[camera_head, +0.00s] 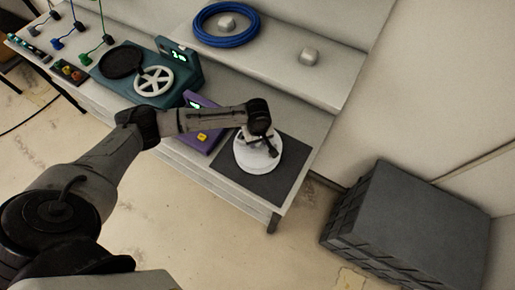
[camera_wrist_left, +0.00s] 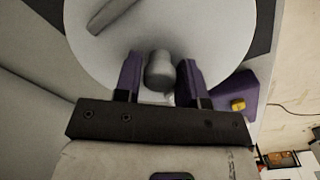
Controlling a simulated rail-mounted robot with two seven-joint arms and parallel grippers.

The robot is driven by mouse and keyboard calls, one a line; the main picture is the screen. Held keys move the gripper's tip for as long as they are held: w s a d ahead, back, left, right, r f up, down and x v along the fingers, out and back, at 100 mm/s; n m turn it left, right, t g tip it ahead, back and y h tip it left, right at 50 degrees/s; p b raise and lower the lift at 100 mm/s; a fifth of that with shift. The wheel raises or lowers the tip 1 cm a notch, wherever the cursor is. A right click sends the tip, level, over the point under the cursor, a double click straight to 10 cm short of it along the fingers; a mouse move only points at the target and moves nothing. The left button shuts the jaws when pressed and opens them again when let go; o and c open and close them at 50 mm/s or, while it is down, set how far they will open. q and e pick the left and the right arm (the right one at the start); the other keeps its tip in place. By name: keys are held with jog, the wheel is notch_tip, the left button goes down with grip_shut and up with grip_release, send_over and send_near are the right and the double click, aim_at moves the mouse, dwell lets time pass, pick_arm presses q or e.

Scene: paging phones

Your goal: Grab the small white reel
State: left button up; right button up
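A round white body (camera_head: 257,158) stands on the dark mat at the near right end of the bench. In the left wrist view it is a broad white disc (camera_wrist_left: 215,40) with a grey knob (camera_wrist_left: 160,70) and a grey bar on top. My left gripper (camera_head: 268,140) is over it, pointing down. In the left wrist view its two purple fingers (camera_wrist_left: 160,82) stand apart, one on each side of the knob, with narrow gaps. A white spoked reel (camera_head: 153,81) lies on the teal machine. My right gripper is not in view.
A purple device (camera_head: 200,135) with a yellow button is left of the dark mat (camera_head: 284,177). A large grey crate (camera_head: 405,225) stands on the floor at right.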

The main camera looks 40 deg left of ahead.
pick_arm(q)
jog(key=shift+f, duration=0.1)
grip_shut()
dwell(0.3)
dwell(0.4)
